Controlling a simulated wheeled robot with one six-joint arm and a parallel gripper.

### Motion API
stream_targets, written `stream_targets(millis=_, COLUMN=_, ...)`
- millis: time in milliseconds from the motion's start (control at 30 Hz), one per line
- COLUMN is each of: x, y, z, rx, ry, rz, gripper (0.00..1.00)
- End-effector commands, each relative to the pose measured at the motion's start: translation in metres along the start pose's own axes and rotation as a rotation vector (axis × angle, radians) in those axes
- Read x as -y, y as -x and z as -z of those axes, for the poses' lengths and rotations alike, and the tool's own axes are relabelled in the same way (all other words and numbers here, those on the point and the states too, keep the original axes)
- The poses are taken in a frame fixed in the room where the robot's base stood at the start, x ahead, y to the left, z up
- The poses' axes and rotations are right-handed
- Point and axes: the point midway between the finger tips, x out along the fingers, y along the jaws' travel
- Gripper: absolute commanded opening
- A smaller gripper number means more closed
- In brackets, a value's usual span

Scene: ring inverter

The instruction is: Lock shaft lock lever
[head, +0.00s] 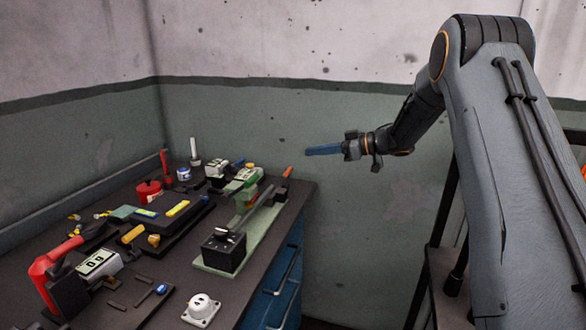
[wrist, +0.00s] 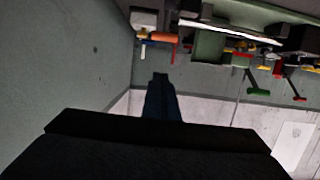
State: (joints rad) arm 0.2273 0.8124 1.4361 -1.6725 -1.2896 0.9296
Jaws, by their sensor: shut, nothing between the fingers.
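A device on a pale green base plate (head: 206,264) stands along the bench's right edge, with a green body (head: 241,180) at its far end. A lever with an orange grip (head: 287,172) sticks up beside that body. I cannot tell for sure which part is the shaft lock lever. My gripper (head: 310,150) is shut and empty, with its blue fingers pointing left in the air, above and to the right of the device and apart from it.
Blue drawers (head: 278,275) are below. A green wall (head: 350,205) stands behind; the air around my gripper is clear.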

Motion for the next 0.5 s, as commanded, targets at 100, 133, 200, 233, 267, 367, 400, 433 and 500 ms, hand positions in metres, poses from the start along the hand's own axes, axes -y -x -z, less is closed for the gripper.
stream_targets(millis=100, x=0.001, y=0.0, z=0.001, rx=0.0, ry=0.0, rz=0.003, gripper=0.0)
stream_targets(millis=133, x=0.001, y=0.0, z=0.001, rx=0.0, ry=0.0, rz=0.002, gripper=0.0)
stream_targets(millis=200, x=0.001, y=0.0, z=0.001, rx=0.0, ry=0.001, rz=0.001, gripper=0.0)
stream_targets(millis=233, x=0.001, y=0.0, z=0.001, rx=0.0, ry=0.001, rz=0.001, gripper=0.0)
stream_targets(millis=267, x=0.001, y=0.0, z=0.001, rx=0.0, ry=0.001, rz=0.001, gripper=0.0)
stream_targets(millis=367, x=0.001, y=-0.004, z=0.001, rx=0.0, ry=0.001, rz=0.001, gripper=0.0)
stream_targets(millis=400, x=0.001, y=-0.007, z=0.001, rx=0.0, ry=0.001, rz=0.001, gripper=0.0)
stream_targets(millis=433, x=0.001, y=-0.01, z=0.001, rx=0.001, ry=0.001, rz=0.002, gripper=0.0)
stream_targets(millis=500, x=0.001, y=-0.02, z=0.002, rx=0.0, ry=0.001, rz=0.002, gripper=0.0)
